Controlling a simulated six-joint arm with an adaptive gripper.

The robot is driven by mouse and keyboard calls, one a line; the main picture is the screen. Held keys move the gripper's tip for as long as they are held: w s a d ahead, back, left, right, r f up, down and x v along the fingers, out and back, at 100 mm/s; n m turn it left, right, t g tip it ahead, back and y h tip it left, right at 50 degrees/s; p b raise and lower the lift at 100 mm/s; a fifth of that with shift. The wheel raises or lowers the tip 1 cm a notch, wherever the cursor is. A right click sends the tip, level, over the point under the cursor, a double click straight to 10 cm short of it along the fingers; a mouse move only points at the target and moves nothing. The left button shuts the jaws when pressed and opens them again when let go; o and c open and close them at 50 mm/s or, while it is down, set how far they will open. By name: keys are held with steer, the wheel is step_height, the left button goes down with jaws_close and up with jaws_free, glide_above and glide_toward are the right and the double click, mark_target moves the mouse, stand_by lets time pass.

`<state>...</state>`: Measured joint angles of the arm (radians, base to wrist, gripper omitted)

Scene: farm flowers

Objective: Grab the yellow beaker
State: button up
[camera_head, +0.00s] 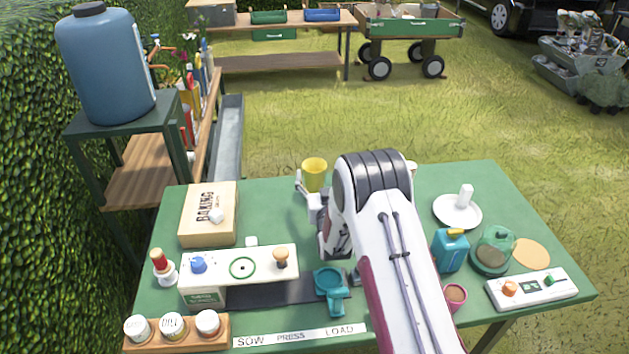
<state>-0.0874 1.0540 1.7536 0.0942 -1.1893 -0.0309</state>
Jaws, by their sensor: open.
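The yellow beaker (315,174) stands upright near the back edge of the green table (270,195), left of my arm. My gripper (306,190) is at the beaker's near left side, with a finger close to its wall. Much of the gripper is hidden behind my white arm, and I cannot tell whether it touches the beaker. The jaws are open.
A wooden box marked "BAKING" (209,213) stands to the left. A white machine (240,275), a teal scoop-like tool (330,288) and a blue can (451,250) are nearer. A white dish (457,212) sits at right. The back table left of the beaker is clear.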

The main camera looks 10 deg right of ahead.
mark_target(316, 173)
steer(key=shift+w, duration=0.4)
steer(key=shift+w+a+f, duration=0.15)
steer(key=shift+w+f, duration=0.05)
steer(key=shift+w, duration=0.45)
steer(key=shift+w+a+f, duration=0.1)
steer(key=shift+w+f, duration=0.1)
steer(key=shift+w, duration=1.7)
steer(key=c, duration=1.1)
